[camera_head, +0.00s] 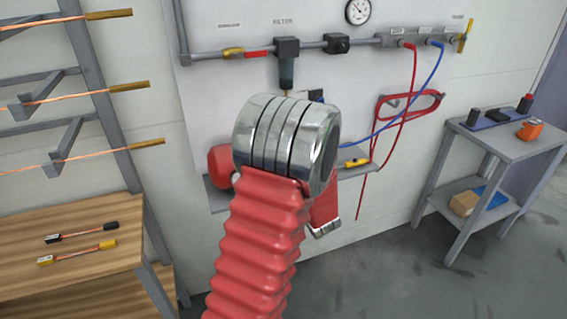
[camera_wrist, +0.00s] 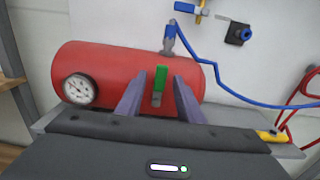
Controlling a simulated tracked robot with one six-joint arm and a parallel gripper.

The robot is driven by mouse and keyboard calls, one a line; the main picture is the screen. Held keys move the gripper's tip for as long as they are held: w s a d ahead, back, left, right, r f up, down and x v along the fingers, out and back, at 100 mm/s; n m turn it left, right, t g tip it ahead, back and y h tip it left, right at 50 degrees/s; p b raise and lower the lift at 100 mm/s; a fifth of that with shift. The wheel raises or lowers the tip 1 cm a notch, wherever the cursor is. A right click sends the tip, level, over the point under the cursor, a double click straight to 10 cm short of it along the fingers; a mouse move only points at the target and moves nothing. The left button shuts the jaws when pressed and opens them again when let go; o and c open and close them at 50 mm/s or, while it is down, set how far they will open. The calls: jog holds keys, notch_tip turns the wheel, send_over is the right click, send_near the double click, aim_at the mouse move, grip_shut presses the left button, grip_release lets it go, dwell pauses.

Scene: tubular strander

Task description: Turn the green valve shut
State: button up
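The green valve handle (camera_wrist: 161,77) stands upright in the wrist view, in front of a red tank (camera_wrist: 110,65) with a round gauge. A small grey fitting shows at its lower end. My gripper (camera_wrist: 159,82) is open, with one finger to the left of the handle and one to the right. No contact shows, and I cannot tell how deep the handle sits between the fingers. In the head view my red-sleeved arm hides the valve and most of the red tank (camera_head: 220,165); my gripper is hidden there too.
A blue hose (camera_wrist: 215,75) rises from a fitting above the tank and runs right. A grey shelf (camera_wrist: 290,150) carries a yellow item (camera_wrist: 269,136) at right. A wooden bench (camera_head: 70,250) stands left, and a grey side table (camera_head: 510,145) right. Open floor lies between them.

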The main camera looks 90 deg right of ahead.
jog(key=v, duration=1.3)
dwell(0.4)
